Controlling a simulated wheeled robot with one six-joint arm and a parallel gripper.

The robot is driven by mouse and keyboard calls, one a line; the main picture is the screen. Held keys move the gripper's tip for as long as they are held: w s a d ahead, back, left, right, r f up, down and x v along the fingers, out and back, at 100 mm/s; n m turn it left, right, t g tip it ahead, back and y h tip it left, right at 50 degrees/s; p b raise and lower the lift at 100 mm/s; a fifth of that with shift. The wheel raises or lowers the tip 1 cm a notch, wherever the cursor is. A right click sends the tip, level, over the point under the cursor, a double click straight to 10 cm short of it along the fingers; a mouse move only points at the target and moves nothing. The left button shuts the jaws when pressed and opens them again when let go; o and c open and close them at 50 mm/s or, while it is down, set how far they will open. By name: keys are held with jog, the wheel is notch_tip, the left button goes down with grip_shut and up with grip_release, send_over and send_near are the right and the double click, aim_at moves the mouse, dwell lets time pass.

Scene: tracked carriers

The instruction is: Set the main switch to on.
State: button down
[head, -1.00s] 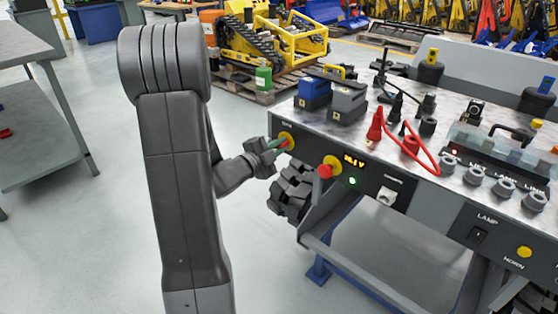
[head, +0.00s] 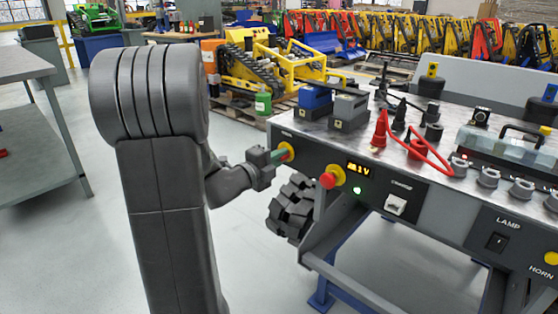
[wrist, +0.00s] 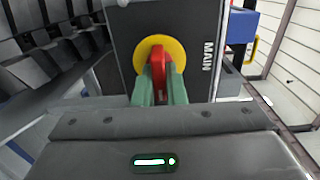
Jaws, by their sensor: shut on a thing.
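The main switch is a red handle (wrist: 158,66) on a round yellow plate (wrist: 179,50), on a dark panel lettered MAIN. In the wrist view the handle points up the picture, roughly along the line of the lettering. My gripper (wrist: 160,90) has its green fingers on both sides of the handle, shut on it. In the head view my gripper (head: 278,154) meets the yellow plate (head: 289,151) at the left end of the console front; the handle is hidden there by the fingers.
A red emergency button (head: 328,181) sits just right of the gripper. An amber voltage display (head: 358,169) and a green light (head: 357,190) are lit. A metal bench (head: 25,65) stands left.

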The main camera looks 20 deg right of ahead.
jog(key=c, duration=1.5)
grip_release()
jog(key=p+v, duration=0.3)
jog(key=v, duration=1.1)
jog(key=shift+d+f, duration=0.1)
jog(key=shift+d, duration=0.1)
jog(key=b+x, duration=0.3)
jog(key=x, duration=1)
jog(key=shift+w+d, duration=0.2)
jog(key=shift+d, duration=0.1)
